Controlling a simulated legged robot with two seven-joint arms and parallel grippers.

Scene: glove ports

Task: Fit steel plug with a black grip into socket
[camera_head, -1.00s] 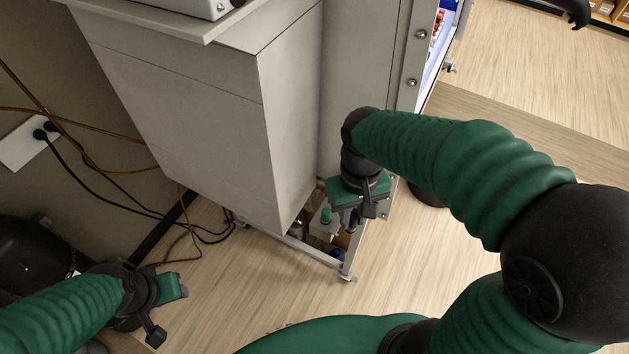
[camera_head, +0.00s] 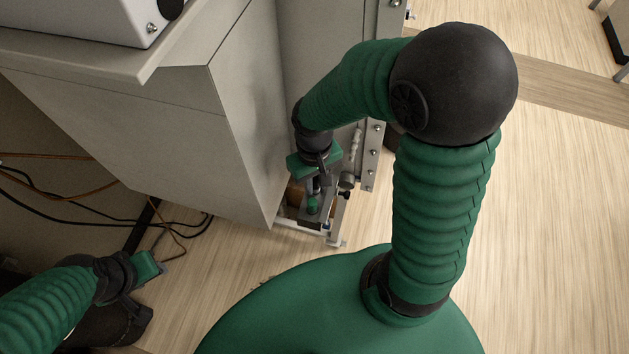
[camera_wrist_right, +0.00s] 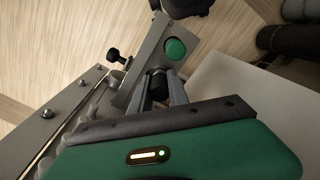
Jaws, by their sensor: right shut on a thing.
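My right gripper (camera_head: 316,190) reaches down beside the grey cabinet, at a low bracket. In the right wrist view its two fingers (camera_wrist_right: 161,92) are shut on a black grip (camera_wrist_right: 159,82), which I take to be the plug's. The plug's steel part is hidden. The grip is close to a grey metal plate (camera_wrist_right: 140,84) with a round green part (camera_wrist_right: 175,49), which also shows in the head view (camera_head: 312,205). I cannot make out the socket or tell whether the plug touches it. My left gripper (camera_head: 153,267) is at the lower left, away from the bracket; its fingers are unclear.
The grey cabinet (camera_head: 150,120) stands left of my right gripper. A black knob (camera_wrist_right: 113,55) sticks out beside the plate. An upright with bolts (camera_head: 371,160) stands to the right. Cables (camera_head: 90,210) run at the left. Floor (camera_head: 225,270) in front is clear.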

